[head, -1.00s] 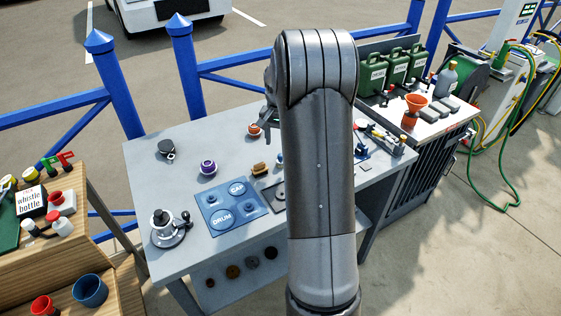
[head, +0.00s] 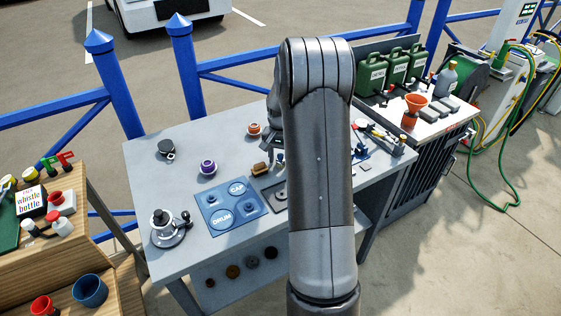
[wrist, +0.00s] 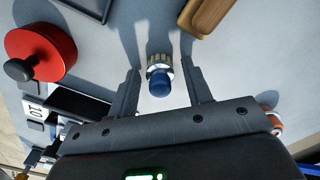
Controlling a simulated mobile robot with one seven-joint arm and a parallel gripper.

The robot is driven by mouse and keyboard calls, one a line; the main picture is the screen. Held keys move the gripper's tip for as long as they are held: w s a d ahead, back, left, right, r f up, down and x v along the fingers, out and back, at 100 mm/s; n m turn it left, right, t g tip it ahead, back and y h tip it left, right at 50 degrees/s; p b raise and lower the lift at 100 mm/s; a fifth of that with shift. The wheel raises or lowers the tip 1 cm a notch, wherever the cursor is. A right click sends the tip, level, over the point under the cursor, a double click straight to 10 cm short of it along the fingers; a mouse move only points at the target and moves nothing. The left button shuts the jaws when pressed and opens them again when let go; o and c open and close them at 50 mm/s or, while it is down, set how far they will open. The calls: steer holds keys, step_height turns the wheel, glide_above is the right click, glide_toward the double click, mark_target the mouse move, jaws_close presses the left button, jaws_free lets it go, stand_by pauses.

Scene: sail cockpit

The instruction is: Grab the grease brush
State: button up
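In the wrist view, a small brush-like piece with a blue knob, a silver collar and tan bristle-like tufts (wrist: 159,80) is between my fingers. I take it to be the grease brush. My gripper (wrist: 161,72) is open, with one finger on each side of the piece and a visible gap to both. In the head view, the brush (head: 280,158) is a small blue and pale shape on the grey table (head: 180,240), partly hidden by my arm. My gripper (head: 274,143) shows there only in part, above the table beside my forearm.
A brown wooden block (wrist: 208,14) lies close beyond the brush. A red round piece with a dark knob (wrist: 40,55) stands to the left in the wrist view. A purple piece (head: 208,168) and a blue drum-and-cap plate (head: 221,222) are left of my arm.

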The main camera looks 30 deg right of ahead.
steer(key=c, duration=0.8)
steer(key=shift+r, duration=0.1)
steer(key=shift+c, duration=0.2)
